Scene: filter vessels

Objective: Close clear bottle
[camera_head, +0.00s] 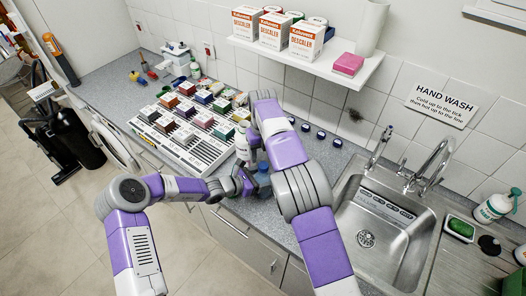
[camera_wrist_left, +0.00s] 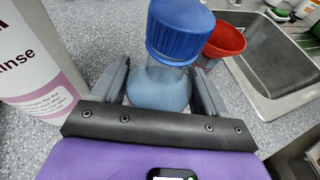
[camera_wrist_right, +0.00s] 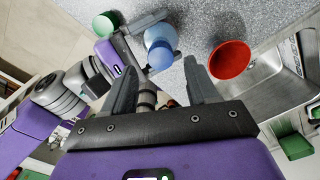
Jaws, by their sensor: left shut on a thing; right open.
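The clear bottle (camera_wrist_left: 152,88) stands on the speckled counter with pale blue contents low in it. A blue cap (camera_wrist_left: 180,36) sits over its neck; I cannot tell whether it is tight. My left gripper (camera_wrist_left: 160,75) is shut on the bottle's body, one finger on each side. In the right wrist view the blue cap (camera_wrist_right: 160,57) shows in front of the bottle (camera_wrist_right: 156,36). My right gripper (camera_wrist_right: 160,72) is open and empty, its fingers apart and pointing toward the cap without touching it. In the head view the arms hide most of the bottle, with the blue cap (camera_head: 264,168) partly visible.
A red cup-like funnel (camera_wrist_right: 230,60) is close beside the bottle, toward the sink (camera_head: 375,225). A large white bottle (camera_wrist_left: 35,55) labelled rinse stands on the other side. A green cap (camera_wrist_right: 104,25) is nearby. A rack of small boxes (camera_head: 190,128) fills the counter further left.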

